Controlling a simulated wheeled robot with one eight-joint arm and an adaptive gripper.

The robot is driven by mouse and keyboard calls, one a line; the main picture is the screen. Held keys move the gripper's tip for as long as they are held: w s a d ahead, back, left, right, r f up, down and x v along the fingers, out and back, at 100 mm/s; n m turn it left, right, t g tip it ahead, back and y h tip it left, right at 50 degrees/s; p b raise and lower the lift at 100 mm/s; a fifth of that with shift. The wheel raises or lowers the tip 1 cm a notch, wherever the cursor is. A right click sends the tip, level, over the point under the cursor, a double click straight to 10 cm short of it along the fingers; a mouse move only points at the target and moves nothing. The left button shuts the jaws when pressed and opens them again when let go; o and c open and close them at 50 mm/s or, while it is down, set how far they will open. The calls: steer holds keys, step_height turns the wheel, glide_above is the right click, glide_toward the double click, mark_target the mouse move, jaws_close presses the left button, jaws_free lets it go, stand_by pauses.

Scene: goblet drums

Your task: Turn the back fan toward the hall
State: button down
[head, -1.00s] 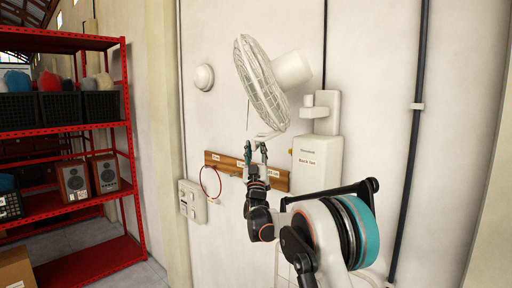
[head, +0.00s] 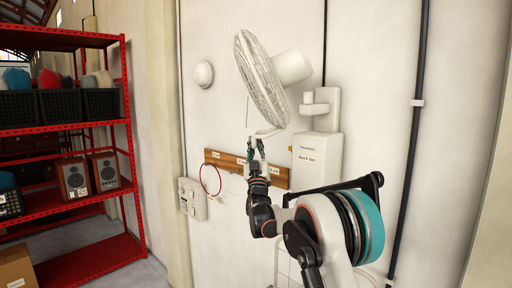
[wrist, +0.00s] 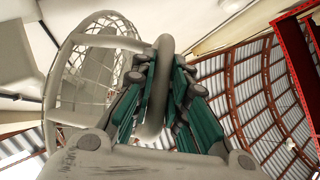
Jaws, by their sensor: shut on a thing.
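The back fan (head: 262,80) is a white wall fan with a wire cage, on a bracket above a white box labelled "Back fan" (head: 308,160). In the head view its cage faces left and a little down. A pale curved handle (wrist: 157,90) hangs under the cage. My gripper (head: 256,148) is below the fan with its teal fingers shut on this handle. In the wrist view the fingers (wrist: 160,85) lie on both sides of the handle bar, and the fan cage (wrist: 90,75) is behind it at the left.
A wooden peg board (head: 226,160) with a red ring (head: 210,179) is on the wall behind my gripper. A switch box (head: 192,198) is to its left. A red shelf (head: 128,110) with speakers and baskets stands at the left. A dark pipe (head: 408,160) runs down the right wall.

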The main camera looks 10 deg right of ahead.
mark_target(255, 142)
steer(key=s+n+y+b, duration=0.1)
steer(key=s+y, duration=0.1)
steer(key=y, duration=0.1)
steer(key=s+n+y+b, duration=0.1)
steer(key=s+n+y, duration=0.1)
steer(key=s+y, duration=0.1)
steer(key=s+n+y+b, duration=0.1)
steer(key=s+y, duration=0.1)
steer(key=y, duration=0.2)
steer(key=shift+s+a+f+n+g+y+b, duration=0.15)
steer(key=shift+s+a+n+g+y+b, duration=0.2)
steer(key=shift+s+n+g+y+b, duration=0.05)
steer(key=s+d+n+g+y+b, duration=0.2)
steer(key=s+n+g+y, duration=0.4)
steer(key=s+y, duration=0.3)
steer(key=shift+s+d+g+y+b, duration=0.3)
steer(key=shift+d+g+y, duration=0.45)
steer(key=shift+y, duration=1.05)
steer(key=c, duration=1.6)
jaws_free()
steer(key=shift+o, duration=0.2)
steer(key=v, duration=1.1)
steer(key=shift+s+d+f, duration=0.2)
steer(key=shift+s, duration=0.05)
